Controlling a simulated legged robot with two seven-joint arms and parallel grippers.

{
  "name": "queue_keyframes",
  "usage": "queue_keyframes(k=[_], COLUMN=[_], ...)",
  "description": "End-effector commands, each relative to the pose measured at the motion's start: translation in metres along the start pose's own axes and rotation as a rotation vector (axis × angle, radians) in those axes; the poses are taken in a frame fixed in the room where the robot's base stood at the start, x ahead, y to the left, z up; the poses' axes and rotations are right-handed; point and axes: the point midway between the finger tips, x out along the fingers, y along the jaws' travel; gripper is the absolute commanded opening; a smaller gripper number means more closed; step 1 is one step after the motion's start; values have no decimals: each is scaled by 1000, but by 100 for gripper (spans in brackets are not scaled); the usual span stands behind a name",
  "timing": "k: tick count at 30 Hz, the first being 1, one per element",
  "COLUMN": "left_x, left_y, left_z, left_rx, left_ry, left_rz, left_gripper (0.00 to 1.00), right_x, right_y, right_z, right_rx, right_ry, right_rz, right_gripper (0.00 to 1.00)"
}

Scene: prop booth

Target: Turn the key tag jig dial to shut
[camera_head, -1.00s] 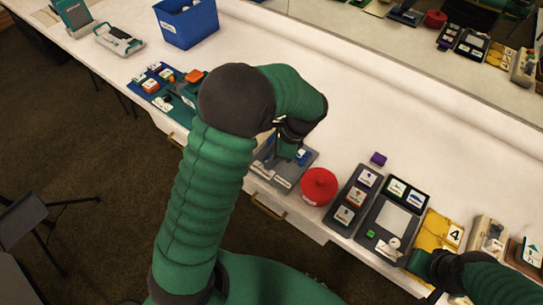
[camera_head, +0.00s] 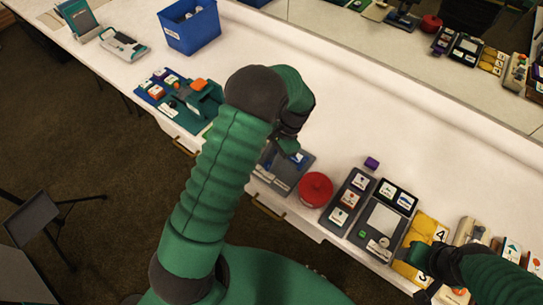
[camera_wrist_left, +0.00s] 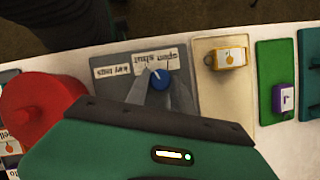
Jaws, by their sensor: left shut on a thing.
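The key tag jig is a grey board (camera_wrist_left: 110,62) with white labels, seen upside down in the left wrist view. It also shows in the head view (camera_head: 273,180), partly covered by my left arm. Its blue dial (camera_wrist_left: 159,79) sits beside the "open" and "shut" labels, with a small pale pointer mark near it. My left gripper (camera_wrist_left: 158,84) is shut on the dial, its grey fingers at either side of it. In the head view my left gripper (camera_head: 288,146) is mostly hidden by its wrist. My right gripper (camera_head: 424,262) is by the yellow board; its fingers are unclear.
A red round pot (camera_head: 316,188) stands right beside the jig. Grey button panels (camera_head: 350,198) and a yellow board (camera_head: 428,228) lie further right. A teal and blue board (camera_head: 180,95) and a blue bin (camera_head: 190,28) are at left. The white table behind the jig is clear.

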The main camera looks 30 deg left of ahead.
Motion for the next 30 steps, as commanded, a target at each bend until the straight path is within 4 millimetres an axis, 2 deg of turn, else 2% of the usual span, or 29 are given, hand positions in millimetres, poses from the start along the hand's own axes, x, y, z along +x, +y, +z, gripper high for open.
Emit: queue_keyframes(k=[3,15,30], left_x=[-4,-2,-1], left_y=[-3,-5,-6], left_z=[1,0,0], left_rx=[-100,-355,-442], left_ry=[4,6,6], left_rz=[37,144,179], left_gripper=[0,0,0], right_x=[-12,-26,-30], right_y=[0,0,0], right_z=[-3,-6,-7], right_rx=[0,0,0], right_ry=[0,0,0], right_rz=[0,0,0], right_gripper=[59,59,59])
